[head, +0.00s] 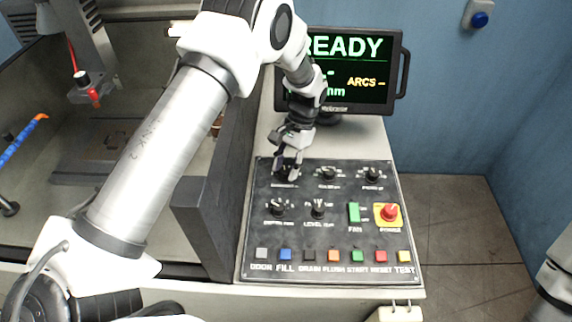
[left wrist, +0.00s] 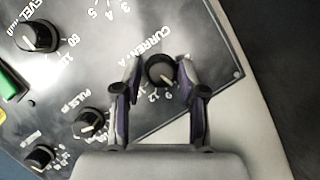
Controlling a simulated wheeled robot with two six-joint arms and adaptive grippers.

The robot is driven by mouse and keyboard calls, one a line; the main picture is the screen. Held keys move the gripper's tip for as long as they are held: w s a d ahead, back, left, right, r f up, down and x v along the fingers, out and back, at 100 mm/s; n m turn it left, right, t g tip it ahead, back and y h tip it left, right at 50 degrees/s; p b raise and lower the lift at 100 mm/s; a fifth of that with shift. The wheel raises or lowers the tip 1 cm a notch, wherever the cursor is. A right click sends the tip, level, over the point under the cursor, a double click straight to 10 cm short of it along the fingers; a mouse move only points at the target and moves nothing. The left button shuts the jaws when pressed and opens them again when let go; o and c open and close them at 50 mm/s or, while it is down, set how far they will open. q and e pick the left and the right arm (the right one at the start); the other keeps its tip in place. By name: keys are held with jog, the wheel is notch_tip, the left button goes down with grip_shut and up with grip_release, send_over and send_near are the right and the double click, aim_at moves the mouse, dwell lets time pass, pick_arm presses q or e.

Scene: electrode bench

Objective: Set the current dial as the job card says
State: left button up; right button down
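The current dial (left wrist: 160,72) is a round black knob beside the "CURRENT A" lettering in the left wrist view. Its pale mark faces the side with the 9 and 12, but I cannot tell the exact setting. My left gripper (left wrist: 160,66) is open, with one finger on each side of the knob and a small gap visible at each side. In the head view my left gripper (head: 287,164) is low over the panel's (head: 330,240) back left corner and hides most of the dial. I see no job card. My right gripper is out of view.
Other knobs stand close by: pulse (left wrist: 90,122), another at the back right (head: 373,174), depth (head: 277,208) and level (head: 318,208). A green fan switch (head: 353,212), a red power knob (head: 390,211) and a button row are nearer. The screen (head: 345,75) reads READY.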

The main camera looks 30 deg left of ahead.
pick_arm(q)
jog(key=shift+w, duration=0.15)
jog(key=v, duration=1.2)
